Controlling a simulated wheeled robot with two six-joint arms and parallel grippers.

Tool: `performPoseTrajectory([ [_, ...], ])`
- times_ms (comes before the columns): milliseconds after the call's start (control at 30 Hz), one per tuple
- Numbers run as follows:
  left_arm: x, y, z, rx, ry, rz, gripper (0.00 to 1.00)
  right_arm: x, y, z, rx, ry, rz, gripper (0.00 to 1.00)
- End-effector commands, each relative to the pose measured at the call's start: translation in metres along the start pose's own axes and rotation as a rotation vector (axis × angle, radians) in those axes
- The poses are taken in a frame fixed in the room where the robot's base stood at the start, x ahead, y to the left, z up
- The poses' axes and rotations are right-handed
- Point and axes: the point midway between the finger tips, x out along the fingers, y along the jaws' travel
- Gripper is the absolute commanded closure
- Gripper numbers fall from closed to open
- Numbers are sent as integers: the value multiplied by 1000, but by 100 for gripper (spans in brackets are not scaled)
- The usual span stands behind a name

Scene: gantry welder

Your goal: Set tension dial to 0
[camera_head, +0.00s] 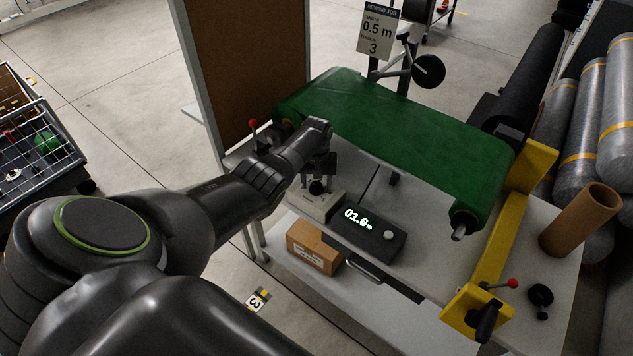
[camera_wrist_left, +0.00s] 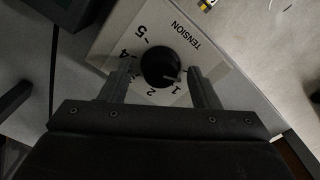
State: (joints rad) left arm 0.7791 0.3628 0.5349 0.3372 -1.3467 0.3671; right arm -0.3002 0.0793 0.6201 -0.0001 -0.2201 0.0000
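The tension dial (camera_wrist_left: 160,67) is a round black knob on a pale panel (camera_wrist_left: 108,40) marked TENSION. Its white pointer mark aims to the lower right, close to the numeral 1. The numerals 1, 2, 4 and 5 show; 3 and 0 are not visible, with my fingers over parts of the scale. My left gripper (camera_wrist_left: 160,72) is open, one finger on each side of the knob, with a gap visible at both sides. In the head view my left gripper (camera_head: 318,168) is over the dial (camera_head: 317,187) on its small box. My right gripper is not in view.
A black counter box (camera_head: 375,240) reading 01.6 m stands right of the dial box. A green roll sheet (camera_head: 400,120) lies behind. A sign (camera_head: 376,30) reads length 0.5 m, tension 3. A red-tipped lever (camera_head: 254,125) stands near my arm. A yellow frame (camera_head: 500,240) is at right.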

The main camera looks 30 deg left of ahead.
Motion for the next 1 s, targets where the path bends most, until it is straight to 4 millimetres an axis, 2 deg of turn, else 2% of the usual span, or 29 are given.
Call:
performPoseTrajectory([
  [267,0,0,1,1,-3,-1,44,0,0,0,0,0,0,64],
  [433,-13,0,0,1,-1,0,44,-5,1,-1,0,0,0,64],
  [733,-58,0,0,1,1,0,44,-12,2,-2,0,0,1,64],
  [1000,-108,0,-1,1,3,0,44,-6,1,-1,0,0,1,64],
])
